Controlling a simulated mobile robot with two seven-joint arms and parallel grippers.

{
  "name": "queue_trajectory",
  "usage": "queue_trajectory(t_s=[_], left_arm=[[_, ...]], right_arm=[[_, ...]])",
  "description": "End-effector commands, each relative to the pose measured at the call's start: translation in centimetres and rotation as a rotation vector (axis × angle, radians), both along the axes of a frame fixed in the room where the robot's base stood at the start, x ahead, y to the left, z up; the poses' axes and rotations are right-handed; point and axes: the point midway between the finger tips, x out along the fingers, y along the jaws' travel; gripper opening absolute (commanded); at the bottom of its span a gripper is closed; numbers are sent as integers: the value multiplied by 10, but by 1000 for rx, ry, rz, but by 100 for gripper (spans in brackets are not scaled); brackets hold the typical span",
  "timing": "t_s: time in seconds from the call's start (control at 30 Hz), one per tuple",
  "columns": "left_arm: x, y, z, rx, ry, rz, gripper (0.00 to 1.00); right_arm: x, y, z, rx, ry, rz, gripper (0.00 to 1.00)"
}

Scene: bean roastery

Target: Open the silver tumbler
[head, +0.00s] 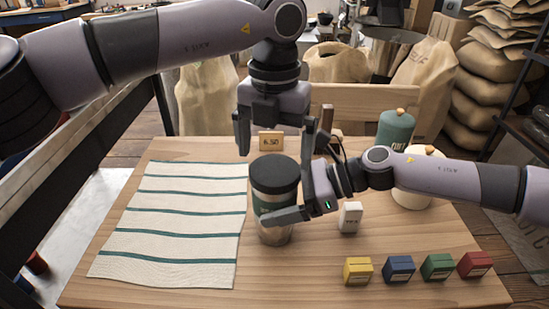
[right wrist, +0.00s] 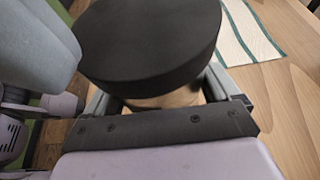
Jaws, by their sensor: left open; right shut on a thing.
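The silver tumbler (head: 274,234) stands upright on the wooden table, with a black lid (head: 274,172) on top and a dark green band (head: 272,202) around its body. Its lower body looks shiny and reflects the wood. My right gripper (head: 292,205) comes in from the right and is shut on the tumbler's body below the lid. In the right wrist view the lid (right wrist: 150,48) fills the upper middle and hides most of the body. My left gripper (head: 276,142) points down, open and empty, above and slightly behind the lid.
A striped cloth (head: 180,222) lies left of the tumbler. A small white box (head: 350,217) stands to the right; yellow (head: 358,271), blue (head: 399,268), green (head: 437,266) and red (head: 475,264) boxes line the front right. A price sign (head: 271,142) and teal canister (head: 395,130) stand behind.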

Motion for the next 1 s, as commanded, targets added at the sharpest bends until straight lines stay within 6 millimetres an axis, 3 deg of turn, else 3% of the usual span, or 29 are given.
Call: queue_trajectory(t_s=[0.1,0.37,1.0], left_arm=[[0,0,11,-1,1,-1,100],[0,0,15,1,1,-139,100],[1,0,36,2,0,-1117,100]], right_arm=[[0,0,0,0,0,-1,4],[0,0,0,0,-1,0,4],[0,0,0,0,-1,0,4]])
